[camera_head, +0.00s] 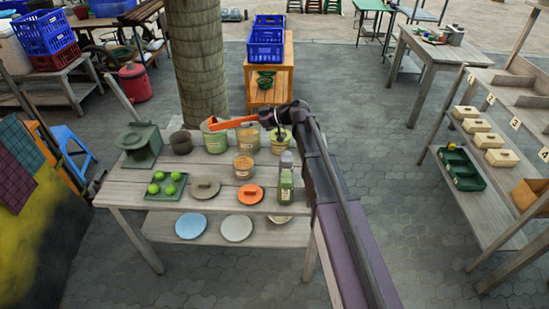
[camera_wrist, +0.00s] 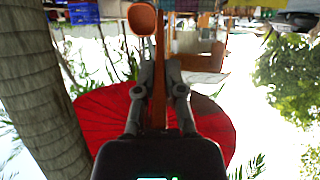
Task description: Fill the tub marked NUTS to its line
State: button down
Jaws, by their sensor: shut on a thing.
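My gripper (camera_head: 292,113) is shut on the handle of an orange scoop (camera_head: 228,123). The scoop points left above the back of the wooden table; in the wrist view its bowl (camera_wrist: 142,18) is at the top, between and beyond the fingers (camera_wrist: 160,85). No load can be made out in it. Below stand several labelled tubs: a large green one (camera_head: 214,139), a tan one (camera_head: 247,138), a green one (camera_head: 279,142) with something sticking up, and a smaller tan one (camera_head: 243,167) in front. Their labels are too small to read, so I cannot tell which says NUTS.
On the table are a dark green stand-like thing (camera_head: 140,146), a dark bowl (camera_head: 181,142), a tray (camera_head: 151,196) with green fruit, a brownish lid (camera_head: 205,188), an orange lid (camera_head: 250,194) and bottles (camera_head: 286,188). A tree trunk (camera_head: 197,60) stands behind; shelving (camera_head: 480,215) is right.

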aim_at(238, 124)
jog(key=d+f+b, duration=1)
jog(key=f, duration=0.1)
jog(key=shift+s+f+b, duration=0.15)
jog(key=shift+f+b, duration=0.15)
jog(key=shift+f, duration=0.1)
jog(key=shift+r+p, duration=0.2)
jog(key=shift+p, duration=0.1)
jog(key=shift+w+a+r+n+g+h+p, duration=0.1)
jog(key=shift+a+r+n+g+h+p, duration=0.15)
jog(key=shift+a+r+h+p, duration=2.55)
jog(key=shift+w+a+r+n+g+h+p, duration=0.15)
jog(key=shift+a+r+h+p, duration=0.4)
jog(key=shift+a+h+p, duration=2.5)
jog(key=shift+a+r+n+g+h+p, duration=0.25)
jog(key=shift+a+r+h+p, duration=1.05)
jog(key=shift+p, duration=3.65)
jog(key=shift+d+r+y, duration=0.35)
jog(key=shift+d+y, duration=0.05)
jog(key=shift+y, duration=0.05)
jog(key=shift+f, duration=0.1)
